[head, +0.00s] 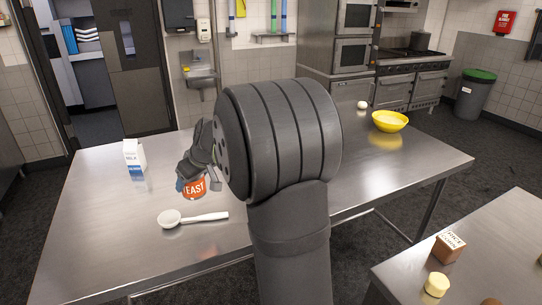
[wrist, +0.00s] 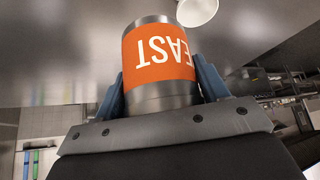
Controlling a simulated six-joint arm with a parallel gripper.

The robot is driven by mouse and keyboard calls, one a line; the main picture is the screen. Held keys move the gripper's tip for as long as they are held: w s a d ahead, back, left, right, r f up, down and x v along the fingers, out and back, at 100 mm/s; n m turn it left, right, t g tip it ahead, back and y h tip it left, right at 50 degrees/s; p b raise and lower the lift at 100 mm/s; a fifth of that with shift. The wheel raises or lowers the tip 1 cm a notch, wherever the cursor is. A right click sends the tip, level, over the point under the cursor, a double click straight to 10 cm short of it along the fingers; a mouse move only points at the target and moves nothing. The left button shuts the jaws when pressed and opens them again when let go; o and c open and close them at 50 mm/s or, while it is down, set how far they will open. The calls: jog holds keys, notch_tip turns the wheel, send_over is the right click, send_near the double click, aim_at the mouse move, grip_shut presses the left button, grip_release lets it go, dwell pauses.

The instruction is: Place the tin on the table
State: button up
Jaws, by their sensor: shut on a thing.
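The tin (head: 194,188) has an orange label with white letters reading "EAST" and bare metal ends. My gripper (head: 197,178) is shut on it, over the left part of the metal table (head: 110,230), behind the spoon. In the wrist view the tin (wrist: 158,60) sits between the two blue fingers of my gripper (wrist: 162,88). Whether the tin's base touches the table or is just above it, I cannot tell. My arm hides the middle of the table in the head view.
A white spoon (head: 190,218) lies in front of the tin. A milk carton (head: 134,156) stands to the left. A yellow bowl (head: 389,121) and a white egg-like object (head: 362,105) are at the far right. A second table (head: 480,235) holds a brown box (head: 447,247).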

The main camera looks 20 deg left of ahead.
jog(key=s+a+f, duration=0.2)
jog(key=s+a, duration=0.3)
jog(key=s+a+f+n, duration=0.1)
jog(key=s+a+f, duration=0.1)
jog(key=s+a, duration=0.3)
jog(key=s+a+f+n+g, duration=0.1)
jog(key=s+a+f, duration=0.1)
jog(key=s+a, duration=0.3)
jog(key=shift+s+a+f, duration=0.2)
jog(key=shift+a+f, duration=0.15)
jog(key=shift+f, duration=2)
jog(key=shift+f, duration=0.1)
jog(key=o, duration=1.2)
jog(key=shift+c, duration=0.2)
jog(key=shift+d+r, duration=0.2)
jog(key=shift+r, duration=0.2)
jog(key=w+v, duration=0.1)
jog(key=v, duration=1)
jog(key=shift+s+d, duration=0.2)
jog(key=shift+s, duration=0.3)
